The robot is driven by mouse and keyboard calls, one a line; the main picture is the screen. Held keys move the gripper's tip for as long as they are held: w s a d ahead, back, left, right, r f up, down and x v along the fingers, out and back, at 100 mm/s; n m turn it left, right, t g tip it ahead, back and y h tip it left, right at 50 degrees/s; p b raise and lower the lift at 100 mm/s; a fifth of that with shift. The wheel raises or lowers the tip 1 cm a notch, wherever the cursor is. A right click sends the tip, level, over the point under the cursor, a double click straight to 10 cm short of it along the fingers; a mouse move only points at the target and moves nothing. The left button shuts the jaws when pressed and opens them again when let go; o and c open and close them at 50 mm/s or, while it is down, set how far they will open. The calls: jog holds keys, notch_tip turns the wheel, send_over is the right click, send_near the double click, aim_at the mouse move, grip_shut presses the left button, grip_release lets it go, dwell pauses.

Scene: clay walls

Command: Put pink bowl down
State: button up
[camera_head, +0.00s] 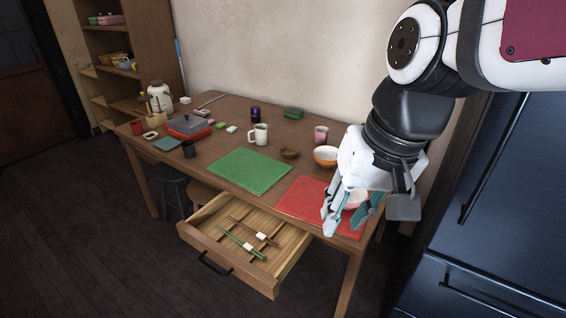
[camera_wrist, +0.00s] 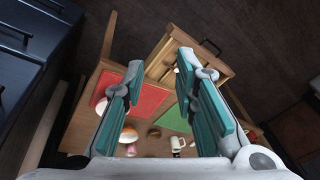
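The pink bowl (camera_head: 356,199) shows in the head view at the right end of the red mat (camera_head: 298,198), partly hidden by my gripper. In the wrist view a pale bowl edge (camera_wrist: 101,106) shows beside the left finger, largely covered by it. The bowl appears to rest at the mat's edge; its exact contact is hidden. My gripper (camera_head: 346,216) is above the table's right front part. Its teal-padded fingers (camera_wrist: 158,100) stand wide apart in the wrist view, with nothing held between them.
An orange-and-white bowl (camera_head: 326,156), a small brown bowl (camera_head: 290,153) and a pink cup (camera_head: 321,135) stand behind the mat. A white mug (camera_head: 258,134) and green mat (camera_head: 249,171) are further left. An open drawer (camera_head: 245,240) juts out in front, holding chopsticks. A dark fridge (camera_head: 500,200) stands right.

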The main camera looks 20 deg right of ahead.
jog(key=s+n+h, duration=0.1)
jog(key=s+n, duration=0.2)
jog(key=s, duration=0.5)
jog(key=shift+a+f, duration=0.25)
jog(key=shift+f, duration=0.05)
